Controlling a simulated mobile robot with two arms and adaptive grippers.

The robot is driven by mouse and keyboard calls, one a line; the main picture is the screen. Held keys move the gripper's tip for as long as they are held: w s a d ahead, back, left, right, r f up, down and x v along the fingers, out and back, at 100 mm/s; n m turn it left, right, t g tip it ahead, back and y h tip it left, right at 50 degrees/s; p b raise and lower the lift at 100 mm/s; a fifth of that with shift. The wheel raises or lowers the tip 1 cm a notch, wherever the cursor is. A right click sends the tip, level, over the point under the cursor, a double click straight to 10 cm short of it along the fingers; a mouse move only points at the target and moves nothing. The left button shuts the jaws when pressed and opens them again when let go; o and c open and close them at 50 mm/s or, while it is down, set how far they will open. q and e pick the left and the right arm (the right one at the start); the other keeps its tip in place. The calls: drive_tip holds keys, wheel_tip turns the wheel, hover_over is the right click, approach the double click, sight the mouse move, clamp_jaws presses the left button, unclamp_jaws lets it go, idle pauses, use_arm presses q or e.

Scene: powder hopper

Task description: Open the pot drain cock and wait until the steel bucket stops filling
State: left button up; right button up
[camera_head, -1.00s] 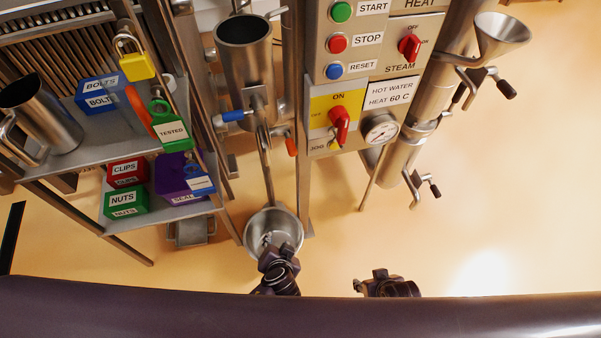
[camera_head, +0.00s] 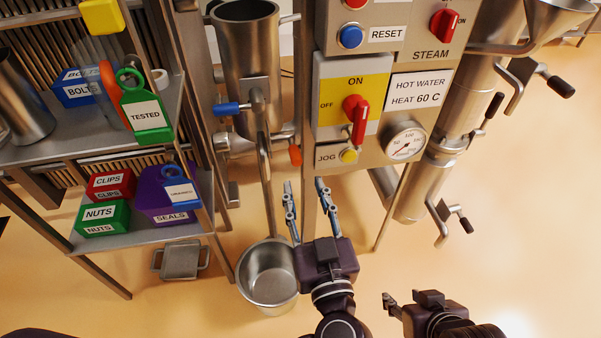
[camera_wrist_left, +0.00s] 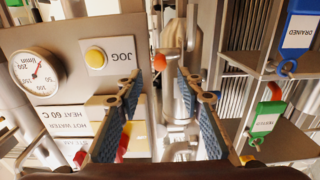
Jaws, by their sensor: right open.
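A steel pot (camera_head: 248,55) stands on a post at the upper middle. Below it are a blue-handled valve (camera_head: 232,108) and an orange-tipped handle (camera_head: 295,154); I cannot tell which is the drain cock. A thin pipe (camera_head: 266,180) runs down toward the steel bucket (camera_head: 270,276) on the floor; no stream shows. My left gripper (camera_head: 304,184) is open and empty, below the orange tip and in front of the post. In the left wrist view the orange tip (camera_wrist_left: 160,62) lies between the open fingers (camera_wrist_left: 158,80). My right gripper (camera_head: 388,299) is open at lower right.
The control panel (camera_head: 385,80) with a red switch (camera_head: 356,115), gauge (camera_head: 405,141) and JOG button (camera_head: 348,156) is right of the post. Shelves with labelled boxes and a green TESTED tag (camera_head: 146,115) stand left. Floor at right is clear.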

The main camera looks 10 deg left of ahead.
sight(297, 164)
use_arm(q)
drive_tip(key=x, duration=0.6)
drive_tip(key=shift+w, duration=0.15)
drive_tip(key=shift+c, duration=0.3)
clamp_jaws()
